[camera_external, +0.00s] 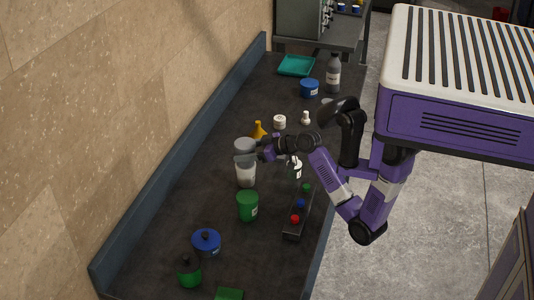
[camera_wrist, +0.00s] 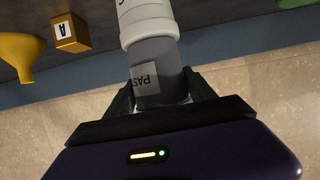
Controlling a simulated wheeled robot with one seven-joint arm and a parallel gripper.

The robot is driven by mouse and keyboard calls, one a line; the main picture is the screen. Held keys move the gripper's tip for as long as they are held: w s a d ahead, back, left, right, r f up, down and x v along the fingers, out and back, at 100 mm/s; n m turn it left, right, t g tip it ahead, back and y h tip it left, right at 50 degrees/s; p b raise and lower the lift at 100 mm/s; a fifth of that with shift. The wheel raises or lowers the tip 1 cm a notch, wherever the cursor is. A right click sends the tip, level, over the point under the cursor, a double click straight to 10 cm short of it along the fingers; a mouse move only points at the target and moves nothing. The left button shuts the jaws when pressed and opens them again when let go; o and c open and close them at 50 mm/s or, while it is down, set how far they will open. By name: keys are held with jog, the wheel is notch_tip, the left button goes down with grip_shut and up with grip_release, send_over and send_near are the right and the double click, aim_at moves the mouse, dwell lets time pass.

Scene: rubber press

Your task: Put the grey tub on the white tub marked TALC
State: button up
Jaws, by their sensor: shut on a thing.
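The grey tub (camera_external: 245,146) is held upright by my gripper (camera_external: 261,153), which is shut on it from the right. In the wrist view, which looks upside down, the grey tub (camera_wrist: 156,66) shows a pale label with the letters "PAS" between the fingers of my gripper (camera_wrist: 160,98). The white tub (camera_external: 245,177) stands upright on the counter directly under the grey tub. In the wrist view the white tub (camera_wrist: 148,22) meets the grey tub's end, and only a trace of its lettering shows. I cannot tell whether the tubs touch or a thin gap remains.
A green tub (camera_external: 247,207) stands just in front of the white tub. A yellow funnel (camera_external: 258,130) is close behind. A button box (camera_external: 297,222) and a small white bottle (camera_external: 297,170) are to the right. The wall (camera_external: 120,120) runs along the left.

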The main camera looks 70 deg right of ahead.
jog(key=shift+r, duration=0.1)
jog(key=o, duration=1.8)
jog(key=shift+f, duration=0.2)
jog(key=shift+o, duration=0.2)
jog(key=shift+r, duration=0.1)
jog(key=shift+s+r, duration=0.15)
jog(key=v, duration=1.1)
jog(key=shift+s+b, duration=0.25)
jog(key=shift+b, duration=0.2)
jog(key=shift+r, duration=0.15)
